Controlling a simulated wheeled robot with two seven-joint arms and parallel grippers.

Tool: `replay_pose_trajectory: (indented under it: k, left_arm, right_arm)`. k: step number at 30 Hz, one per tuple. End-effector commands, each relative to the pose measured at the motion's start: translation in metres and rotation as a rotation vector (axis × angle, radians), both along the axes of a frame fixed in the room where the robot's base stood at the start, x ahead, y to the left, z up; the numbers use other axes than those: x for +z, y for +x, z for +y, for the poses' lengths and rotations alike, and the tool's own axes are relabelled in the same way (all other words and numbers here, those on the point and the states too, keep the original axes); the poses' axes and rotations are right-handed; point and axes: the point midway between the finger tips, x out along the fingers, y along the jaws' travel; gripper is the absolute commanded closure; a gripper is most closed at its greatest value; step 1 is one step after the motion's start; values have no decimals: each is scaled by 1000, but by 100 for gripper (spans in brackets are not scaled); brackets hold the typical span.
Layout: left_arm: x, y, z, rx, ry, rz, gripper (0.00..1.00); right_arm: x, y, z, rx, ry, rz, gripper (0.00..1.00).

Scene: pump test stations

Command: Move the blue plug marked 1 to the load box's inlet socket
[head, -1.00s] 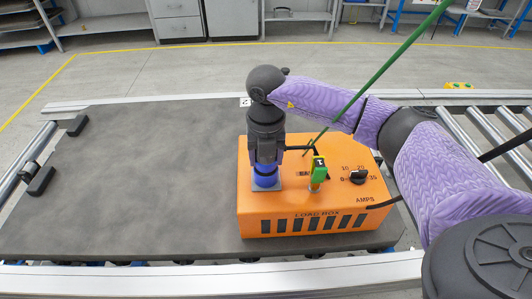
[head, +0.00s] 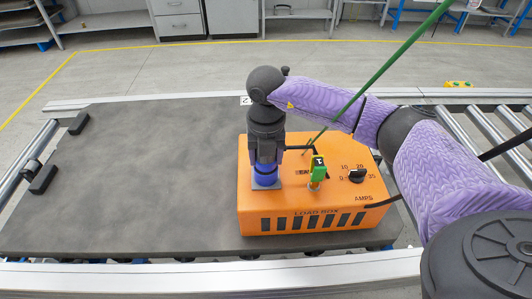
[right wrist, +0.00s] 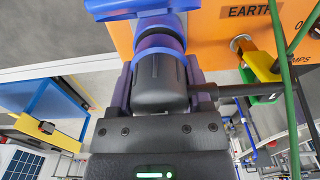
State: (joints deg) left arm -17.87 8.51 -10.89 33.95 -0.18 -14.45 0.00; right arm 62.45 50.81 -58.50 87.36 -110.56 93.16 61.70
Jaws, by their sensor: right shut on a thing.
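My right gripper (head: 265,166) points down over the left part of the orange load box (head: 255,222) and is shut on the blue plug (head: 265,176). In the right wrist view the plug (right wrist: 160,80) shows a dark body between the fingers and a blue ring, with a dark cable leaving to the right. Its front end meets the blue inlet socket (right wrist: 135,8) on the box, whose grey base plate (head: 267,187) shows in the head view. How deep the plug sits is hard to tell. I cannot read its number. My left gripper is out of view.
A green and yellow earth connector (head: 318,170) stands right of the plug, with a green cable (head: 385,68) rising from it. A black amps knob (head: 356,176) is further right. The dark mat (head: 130,180) left of the box is clear, apart from black blocks at its far-left edge.

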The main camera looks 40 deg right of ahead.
Motion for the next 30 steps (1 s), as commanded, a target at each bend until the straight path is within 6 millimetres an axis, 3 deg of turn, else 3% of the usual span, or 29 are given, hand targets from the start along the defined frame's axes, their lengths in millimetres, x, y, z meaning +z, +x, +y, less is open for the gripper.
replay_pose_trajectory:
  k: [11,30]
  left_arm:
    - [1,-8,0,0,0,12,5]
    - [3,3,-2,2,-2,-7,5]
  right_arm:
    - [0,0,0,0,0,0,100]
    - [-1,0,0,0,0,0,100]
